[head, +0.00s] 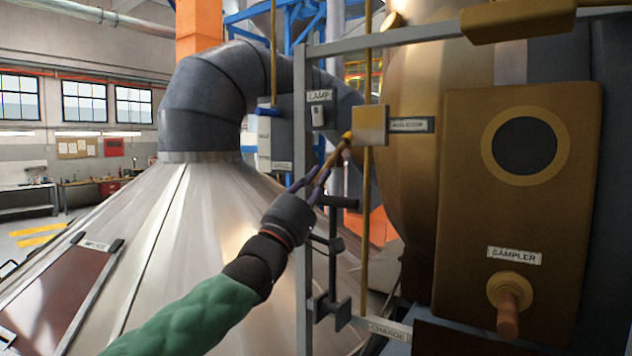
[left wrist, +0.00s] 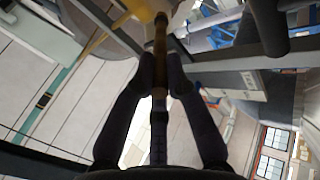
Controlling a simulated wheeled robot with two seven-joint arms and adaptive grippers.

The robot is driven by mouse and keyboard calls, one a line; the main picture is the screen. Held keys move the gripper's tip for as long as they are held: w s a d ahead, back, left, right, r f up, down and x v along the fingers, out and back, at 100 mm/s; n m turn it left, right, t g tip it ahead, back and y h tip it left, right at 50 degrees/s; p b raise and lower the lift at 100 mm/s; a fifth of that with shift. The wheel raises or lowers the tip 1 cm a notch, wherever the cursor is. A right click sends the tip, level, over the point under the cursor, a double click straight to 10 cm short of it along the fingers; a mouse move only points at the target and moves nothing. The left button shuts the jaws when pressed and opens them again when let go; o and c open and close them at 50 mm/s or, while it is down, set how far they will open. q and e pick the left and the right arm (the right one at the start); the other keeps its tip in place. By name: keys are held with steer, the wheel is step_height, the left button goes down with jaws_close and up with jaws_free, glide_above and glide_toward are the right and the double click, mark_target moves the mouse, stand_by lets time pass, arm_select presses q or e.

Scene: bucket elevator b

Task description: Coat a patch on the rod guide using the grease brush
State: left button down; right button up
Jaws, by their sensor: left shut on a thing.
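The rod guide (head: 371,126) is a brass-coloured block around a thin vertical rod (head: 366,215), with a name plate to its right. My left gripper (head: 316,186) is shut on the grease brush (head: 332,159), below and left of the block. The brush points up and right, and its yellow tip is at the block's left edge. I cannot tell whether it touches. In the left wrist view the brush (left wrist: 159,60) runs away from me between the two dark fingers (left wrist: 160,85). No grease patch can be made out on the block. My right gripper is not in view.
A grey frame post (head: 303,210) stands close beside my left gripper. A dark handle (head: 338,202) is just below the fingers. The LAMP switch box (head: 319,113) is left of the guide. The brass SAMPLER panel (head: 520,215) fills the right side.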

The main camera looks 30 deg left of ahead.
arm_select(q)
steer(key=shift+w, duration=0.35)
steer(key=shift+d, duration=0.1)
steer(key=shift+d+b, duration=2)
steer(key=shift+d, duration=1.85)
steer(key=shift+a+r, duration=0.15)
steer(key=shift+a, duration=3.75)
